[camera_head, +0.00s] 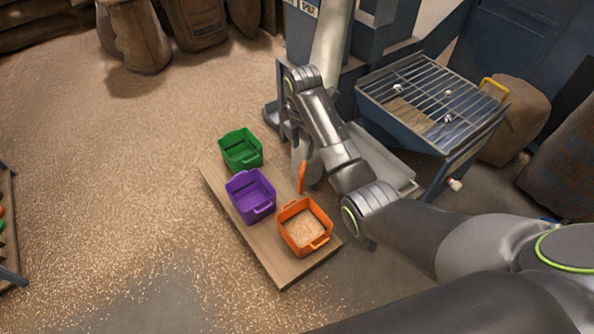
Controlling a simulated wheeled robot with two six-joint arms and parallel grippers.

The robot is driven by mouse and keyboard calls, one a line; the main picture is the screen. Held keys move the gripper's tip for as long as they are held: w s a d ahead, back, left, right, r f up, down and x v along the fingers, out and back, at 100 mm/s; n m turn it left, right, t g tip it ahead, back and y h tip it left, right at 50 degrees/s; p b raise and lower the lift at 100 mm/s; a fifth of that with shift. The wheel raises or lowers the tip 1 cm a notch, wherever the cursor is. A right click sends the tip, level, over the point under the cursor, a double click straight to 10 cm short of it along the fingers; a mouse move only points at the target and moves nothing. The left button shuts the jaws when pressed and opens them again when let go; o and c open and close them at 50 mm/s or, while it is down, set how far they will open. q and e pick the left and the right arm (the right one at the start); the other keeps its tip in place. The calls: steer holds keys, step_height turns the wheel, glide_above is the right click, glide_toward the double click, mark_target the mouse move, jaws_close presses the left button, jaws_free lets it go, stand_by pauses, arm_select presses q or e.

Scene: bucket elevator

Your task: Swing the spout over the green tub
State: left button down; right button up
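The green tub (241,153) stands at the far end of a wooden board (275,262), and its inside looks empty. The purple tub (251,197) is in the middle and also looks empty. The orange tub (305,229) is at the near end and holds pale grain. A grey spout pipe (331,48) comes down from the machine behind my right arm, which hides much of it. A narrow orange handle (301,178) shows just beyond the orange tub. My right gripper (302,170) is low beside this handle; its fingers are too small and covered to read. My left gripper is out of view.
A blue hopper with a metal grate (432,103) stands right of the spout. Full sacks (138,38) stand at the back left, and more (516,120) at the right. Grain covers the floor.

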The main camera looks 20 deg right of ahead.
mark_target(300, 178)
steer(key=shift+n, duration=0.3)
step_height(300, 178, down, 16)
steer(key=b, duration=0.3)
steer(key=shift+a+r, duration=0.1)
steer(key=shift+r, duration=0.15)
steer(key=shift+c, duration=0.4)
jaws_close()
